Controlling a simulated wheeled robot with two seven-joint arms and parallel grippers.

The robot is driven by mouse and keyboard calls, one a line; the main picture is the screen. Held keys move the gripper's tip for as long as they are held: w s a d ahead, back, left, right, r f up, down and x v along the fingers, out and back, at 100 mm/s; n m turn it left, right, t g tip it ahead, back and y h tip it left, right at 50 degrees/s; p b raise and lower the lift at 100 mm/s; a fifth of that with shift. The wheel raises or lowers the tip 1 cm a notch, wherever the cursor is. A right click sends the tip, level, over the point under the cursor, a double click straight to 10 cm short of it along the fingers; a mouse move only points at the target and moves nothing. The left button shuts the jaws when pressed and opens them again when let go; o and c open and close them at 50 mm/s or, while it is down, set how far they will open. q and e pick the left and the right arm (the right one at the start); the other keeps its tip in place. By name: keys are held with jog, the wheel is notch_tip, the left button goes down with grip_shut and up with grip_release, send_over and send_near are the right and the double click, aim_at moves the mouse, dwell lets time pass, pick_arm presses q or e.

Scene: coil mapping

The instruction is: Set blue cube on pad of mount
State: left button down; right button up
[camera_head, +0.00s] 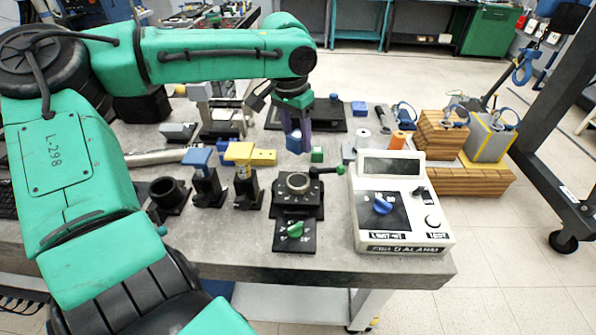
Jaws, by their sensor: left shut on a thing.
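My left gripper (299,146) hangs over the back middle of the bench, pointing down, and is shut on a blue cube (293,143). The fingers partly hide the cube, and I cannot tell whether it clears the bench top. A black mount (298,197) with a round metal ring on top and a green-tipped lever stands in front of the gripper, nearer the bench edge. Its pad is not clearly distinct in this view. My right gripper is not in view.
Blue-topped (197,158) and yellow-topped (240,153) black fixtures stand left of the mount. A white control box (399,225) with a blue knob stands right. Wooden blocks (469,180) lie farther right.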

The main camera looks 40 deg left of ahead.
aim_at(293, 139)
pick_arm(q)
notch_tip(293, 139, down, 10)
jog(key=shift+d+r, duration=0.1)
jog(key=shift+r, duration=0.05)
jog(key=shift+s, duration=0.1)
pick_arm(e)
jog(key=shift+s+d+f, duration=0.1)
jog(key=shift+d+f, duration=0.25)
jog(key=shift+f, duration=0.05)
pick_arm(q)
jog(key=shift+b, duration=0.3)
jog(key=shift+c, duration=1.7)
grip_release()
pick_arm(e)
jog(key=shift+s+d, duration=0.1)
pick_arm(q)
jog(key=r, duration=0.4)
jog(key=s+r+p, duration=0.1)
jog(key=r, duration=0.7)
jog(key=shift+s, duration=0.4)
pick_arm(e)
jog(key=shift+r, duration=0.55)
pick_arm(q)
jog(key=shift+r, duration=0.1)
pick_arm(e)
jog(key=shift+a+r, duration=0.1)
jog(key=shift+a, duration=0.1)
